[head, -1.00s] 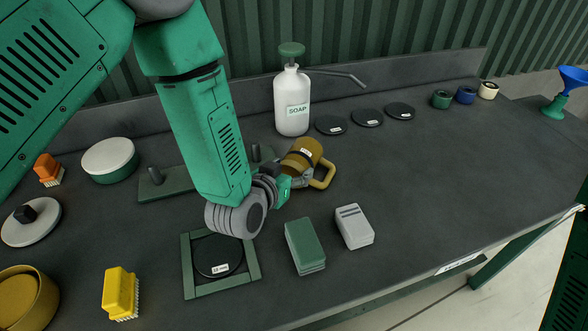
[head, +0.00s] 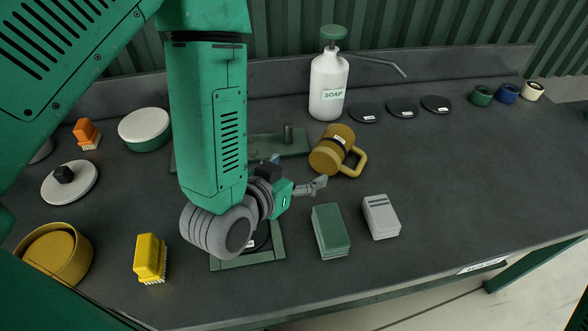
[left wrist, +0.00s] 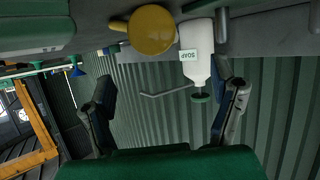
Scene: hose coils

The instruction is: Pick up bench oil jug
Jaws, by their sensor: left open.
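The bench oil jug (head: 325,155) is mustard yellow with a dark labelled band and a loop handle. It seems to lie on its side on the dark bench, the handle toward the right in the head view. In the left wrist view, which is upside down, the jug (left wrist: 152,30) shows a round end, with its handle at the left. My left gripper (head: 300,184) is open and empty, just in front of and left of the jug, apart from it. Its two spread fingers (left wrist: 165,88) also show in the left wrist view. My right gripper is not in view.
A white soap bottle (head: 326,88) stands behind the jug. A green block (head: 331,228) and a grey block (head: 380,216) lie in front of it. A green rack with pegs (head: 270,145) is left of it. Black discs (head: 402,107) lie behind right.

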